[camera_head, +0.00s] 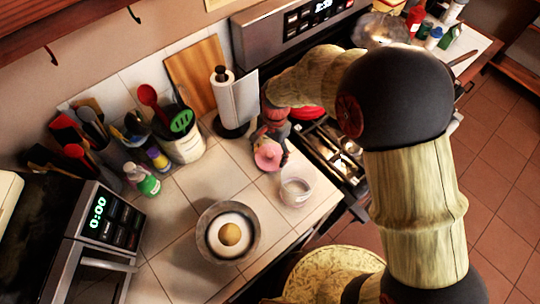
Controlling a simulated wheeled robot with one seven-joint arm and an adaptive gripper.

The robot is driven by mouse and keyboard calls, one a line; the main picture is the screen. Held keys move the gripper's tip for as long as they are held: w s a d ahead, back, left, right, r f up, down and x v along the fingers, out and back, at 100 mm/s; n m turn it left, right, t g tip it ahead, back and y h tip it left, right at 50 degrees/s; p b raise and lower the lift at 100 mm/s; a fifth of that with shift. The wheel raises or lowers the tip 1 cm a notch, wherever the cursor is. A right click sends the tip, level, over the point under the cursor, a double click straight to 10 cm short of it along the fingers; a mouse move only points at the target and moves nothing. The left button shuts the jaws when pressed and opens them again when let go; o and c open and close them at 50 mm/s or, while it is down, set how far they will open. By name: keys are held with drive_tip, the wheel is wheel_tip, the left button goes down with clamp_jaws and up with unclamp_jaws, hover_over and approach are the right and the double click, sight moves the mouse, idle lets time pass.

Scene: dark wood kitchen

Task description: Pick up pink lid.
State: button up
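The pink lid (267,157) is a small round disc with a raised knob, near the back middle of the white tiled counter. My gripper (271,138) is directly over the lid, pointing down, with its finger area at the lid's upper edge. The fingers are small and dark in this view, so I cannot tell whether they are open or closed on the lid. I also cannot tell whether the lid rests on the counter. A clear, open-topped jar (295,192) stands just right of and nearer than the lid.
A paper towel roll (236,102) stands behind left of my gripper. The stove (342,152) is to the right. A glass bowl with a pale dish and a round tan item (229,235) is in front. Bare tiles lie between.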

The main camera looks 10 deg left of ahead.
drive_tip(key=shift+s+d+f, duration=0.1)
drive_tip(key=shift+s+f, duration=0.05)
drive_tip(key=shift+c, duration=1.1)
